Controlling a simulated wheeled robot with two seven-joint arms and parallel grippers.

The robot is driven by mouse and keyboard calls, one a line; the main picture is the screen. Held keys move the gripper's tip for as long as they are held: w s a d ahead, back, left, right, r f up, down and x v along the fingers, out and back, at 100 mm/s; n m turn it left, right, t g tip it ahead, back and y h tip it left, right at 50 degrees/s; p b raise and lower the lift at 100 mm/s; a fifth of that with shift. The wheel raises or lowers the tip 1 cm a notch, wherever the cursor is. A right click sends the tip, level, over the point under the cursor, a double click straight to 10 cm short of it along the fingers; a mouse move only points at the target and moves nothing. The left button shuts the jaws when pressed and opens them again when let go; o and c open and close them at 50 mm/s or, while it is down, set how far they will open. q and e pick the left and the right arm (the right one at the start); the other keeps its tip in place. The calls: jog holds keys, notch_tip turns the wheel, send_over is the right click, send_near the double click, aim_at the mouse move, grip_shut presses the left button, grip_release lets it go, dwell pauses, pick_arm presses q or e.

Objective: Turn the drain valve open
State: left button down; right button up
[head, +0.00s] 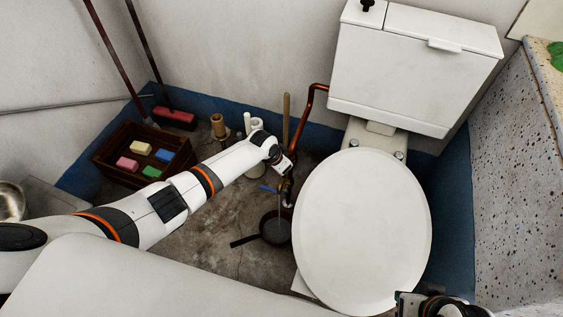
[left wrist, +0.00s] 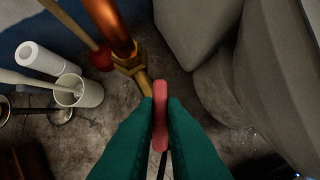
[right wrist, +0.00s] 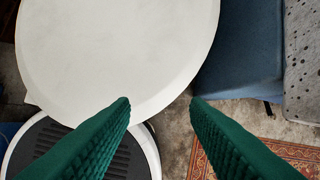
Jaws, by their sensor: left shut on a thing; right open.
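The drain valve shows in the left wrist view as a brass fitting (left wrist: 130,62) at the lower end of a copper pipe (left wrist: 107,22), with a flat red handle (left wrist: 160,112). My left gripper (left wrist: 160,120) is shut on this red handle, with one green finger on each side. In the head view my left gripper (head: 286,170) is low beside the toilet and hides most of the valve. A dark pan (head: 275,228) stands on the floor below, with a thin pale streak above it. My right gripper (right wrist: 160,102) is open and empty near the toilet's edge.
The toilet's white lid (head: 362,230) is close to the right of my left gripper. A wooden crate (head: 125,172) with coloured blocks, a plunger stick (head: 286,118) and a white brush holder (left wrist: 80,92) stand nearby. A speckled stone trough (head: 520,190) is at the right.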

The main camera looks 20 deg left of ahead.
pick_arm(q)
jog(key=shift+d+r+n, duration=0.1)
jog(key=shift+r+n, duration=0.05)
jog(key=shift+n, duration=0.15)
jog(key=shift+n+y+p, duration=0.4)
jog(key=shift+n+p, duration=0.3)
jog(key=shift+p, duration=0.3)
jog(key=shift+n+y+p, duration=0.4)
jog(key=shift+n+p, duration=0.45)
jog(key=shift+n, duration=0.25)
pick_arm(e)
jog(key=shift+g, duration=0.5)
jog(key=x, duration=0.3)
jog(key=s+x, duration=0.1)
jog(key=x, duration=0.1)
jog(key=shift+d+f, duration=0.1)
jog(key=shift+f, duration=0.05)
jog(key=shift+a, duration=0.2)
pick_arm(q)
jog(key=c, duration=1.5)
grip_release()
jog(key=shift+t, duration=0.3)
pick_arm(e)
jog(key=shift+w, duration=0.1)
